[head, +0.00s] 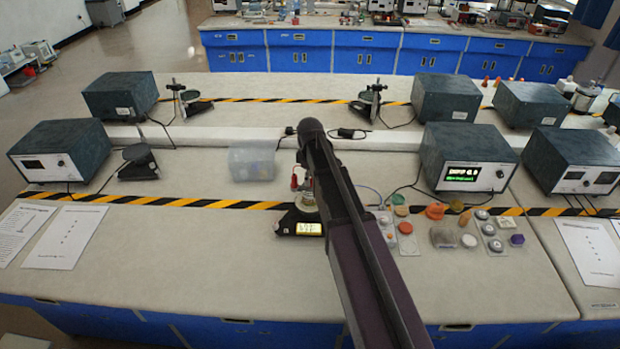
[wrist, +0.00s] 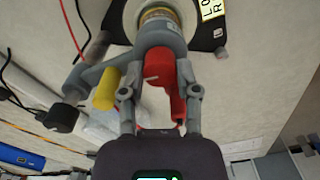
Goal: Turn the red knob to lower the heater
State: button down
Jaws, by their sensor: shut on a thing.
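The red knob (wrist: 181,88) shows in the wrist view between the fingers of my gripper (wrist: 160,92). The fingers are shut on it, one on each side. The knob is on a grey clamp-like fitting (wrist: 160,40) with a yellow cylinder (wrist: 107,90) at its left. Beyond it is a round vessel on a dark base (wrist: 118,22) with a lit display. In the head view the lit display (head: 308,229) shows at the front of this device on the bench. My arm covers the knob and my gripper there.
A clear plastic box (head: 252,162) stands left of the device. A power supply with a green display (head: 466,175) stands to the right. Small coloured parts, including an orange piece (head: 435,211), lie in front of it. Cables run nearby.

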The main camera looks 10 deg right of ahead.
jog(key=m, duration=0.5)
jog(key=shift+m, duration=0.3)
jog(key=m, duration=1.6)
jog(key=shift+m, duration=0.3)
jog(key=shift+c, duration=1.7)
grip_release()
